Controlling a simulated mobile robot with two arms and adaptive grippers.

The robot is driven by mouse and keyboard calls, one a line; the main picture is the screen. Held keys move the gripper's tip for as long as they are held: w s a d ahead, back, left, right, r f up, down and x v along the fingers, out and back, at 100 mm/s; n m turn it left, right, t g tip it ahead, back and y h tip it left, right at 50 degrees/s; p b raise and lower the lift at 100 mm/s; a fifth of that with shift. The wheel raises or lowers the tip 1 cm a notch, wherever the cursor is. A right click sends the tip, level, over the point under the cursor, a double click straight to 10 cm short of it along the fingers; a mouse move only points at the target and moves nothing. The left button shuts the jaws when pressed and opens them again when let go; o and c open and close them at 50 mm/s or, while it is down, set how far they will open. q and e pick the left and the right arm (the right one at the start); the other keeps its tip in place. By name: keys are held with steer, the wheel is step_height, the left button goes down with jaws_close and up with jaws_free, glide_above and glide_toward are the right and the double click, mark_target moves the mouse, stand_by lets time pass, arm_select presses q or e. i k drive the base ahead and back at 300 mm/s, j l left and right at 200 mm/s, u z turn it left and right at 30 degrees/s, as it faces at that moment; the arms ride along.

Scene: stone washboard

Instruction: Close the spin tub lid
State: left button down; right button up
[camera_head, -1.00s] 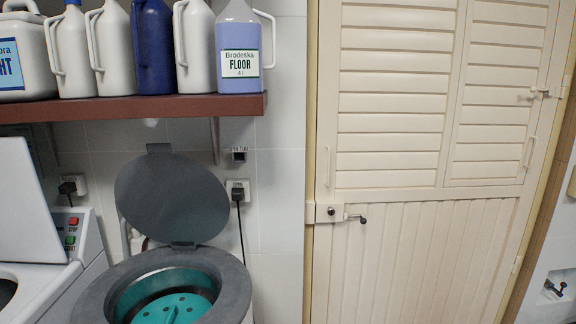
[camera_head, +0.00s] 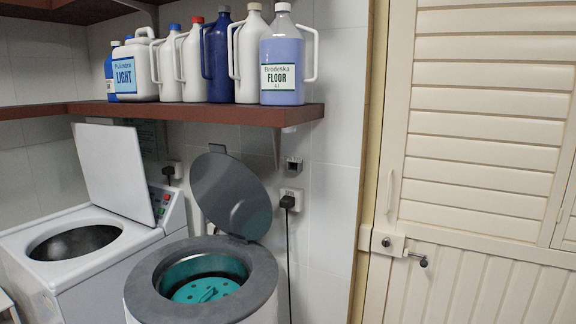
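The spin tub (camera_head: 205,305) stands at the lower middle, with a grey rim around a round opening. A teal perforated disc (camera_head: 206,289) lies inside the opening. The round grey spin tub lid (camera_head: 231,194) is open, tilted up at the back of the tub and leaning towards the wall. Its hinge is at the rear of the rim. Neither of my grippers is in view.
A white washing machine (camera_head: 40,262) with its own lid (camera_head: 113,172) raised stands left of the tub. A brown shelf (camera_head: 190,112) with several bottles hangs above. A power cord (camera_head: 289,245) hangs behind the tub. A louvred door (camera_head: 480,150) is at right.

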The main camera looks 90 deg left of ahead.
mark_target(232, 196)
steer(key=i+j+u, duration=0.1)
steer(key=i+u, duration=0.15)
steer(key=u, duration=0.2)
steer(key=i+u, duration=0.25)
steer(key=u, duration=0.15)
steer(key=i+u, duration=0.25)
steer(key=u, duration=0.2)
steer(key=i+l+u, duration=0.1)
steer(key=i+u, duration=0.15)
steer(key=u, duration=0.15)
steer(key=i+l+u, duration=0.2)
steer(key=u, duration=0.25)
